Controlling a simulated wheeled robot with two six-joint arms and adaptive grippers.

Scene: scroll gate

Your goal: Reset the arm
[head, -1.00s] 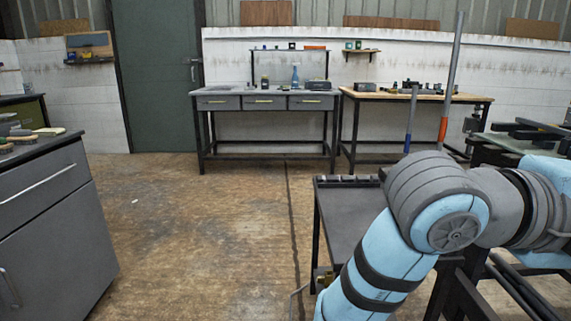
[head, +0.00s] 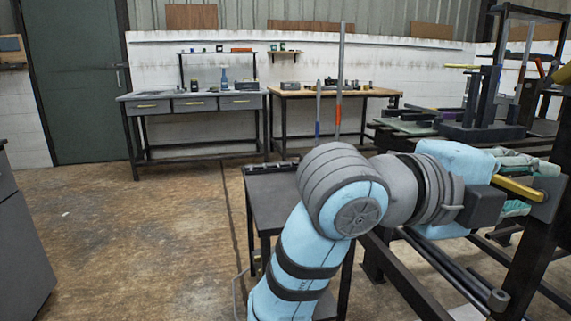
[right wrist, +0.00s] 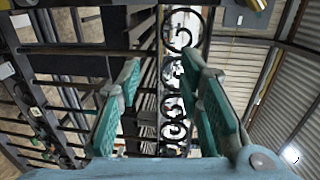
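My right gripper (head: 530,185) has pale teal finger pads and shows at the right of the head view, partly hidden behind a yellow bar. In the right wrist view the gripper (right wrist: 160,70) is open, with a clear gap between its two pads and nothing held. Beyond the pads is a black metal gate with scrolls (right wrist: 178,95). The pads look apart from it. My right arm, blue and grey, crosses the lower middle of the head view. My left gripper is not in view.
The yellow bar (head: 519,189) joins a black block (head: 481,207) and a dark post close by the right gripper. A small dark table (head: 275,205) stands beside my arm. Workbenches (head: 190,98) line the back wall. The floor (head: 130,230) at left is clear.

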